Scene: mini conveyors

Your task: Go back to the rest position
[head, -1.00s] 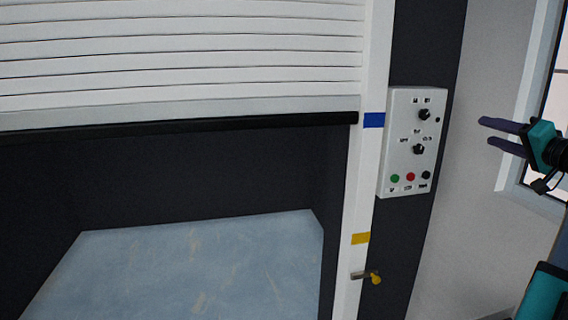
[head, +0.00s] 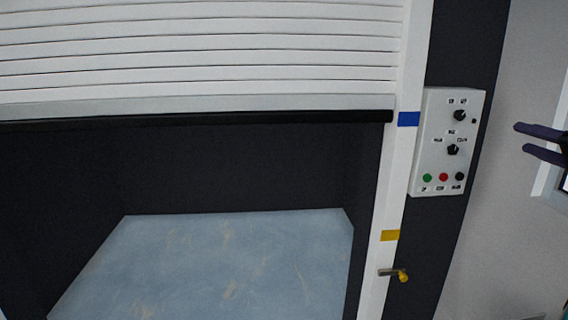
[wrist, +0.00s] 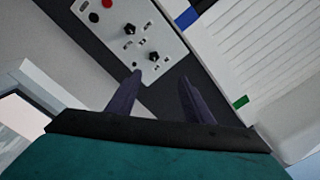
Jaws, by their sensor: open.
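My gripper (head: 540,142) is at the right edge of the head view, with only its two dark fingers showing. The fingers are apart and nothing is between them. It is to the right of the control panel (head: 449,142) and does not appear to touch it. In the wrist view my gripper (wrist: 157,98) also shows open and empty, with the control panel (wrist: 120,35) beyond the fingertips. The rest of my arm is mostly outside the head view.
A white slatted shutter (head: 200,50) is partly raised above a dark opening with a pale blue surface (head: 220,265). A white post (head: 393,200) with blue and yellow marks and a small yellow-tipped handle (head: 400,275) stands beside it. A window frame (head: 550,165) is at the right.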

